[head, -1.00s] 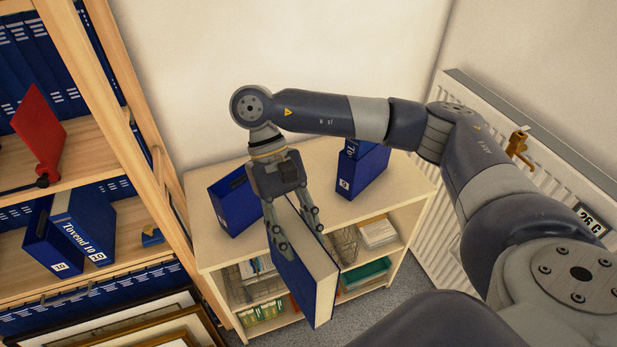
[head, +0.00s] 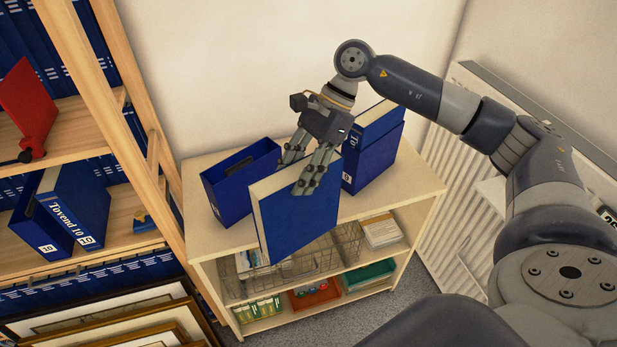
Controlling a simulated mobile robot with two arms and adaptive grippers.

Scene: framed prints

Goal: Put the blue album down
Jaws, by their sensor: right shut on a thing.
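The blue album (head: 302,222) has a blue cover and cream page edges. My right gripper (head: 312,172) is shut on its upper part and holds it upright, slightly tilted, in front of the low cabinet's top (head: 415,186). Its lower part overlaps the cabinet's front edge in the picture; I cannot tell whether it touches. A blue slipcase (head: 240,182) stands behind it to the left, on the cabinet top. A second slipcase with a blue album in it (head: 374,150) stands to the right. My left gripper is not in view.
A wooden bookshelf (head: 118,95) on the left holds blue albums, a red book (head: 28,105) and a slipcase with "Tovend 10" (head: 78,210). Framed prints (head: 110,315) lean below. The cabinet's lower shelves hold wire baskets and trays. A radiator (head: 450,235) stands at right. The cabinet top's right end is clear.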

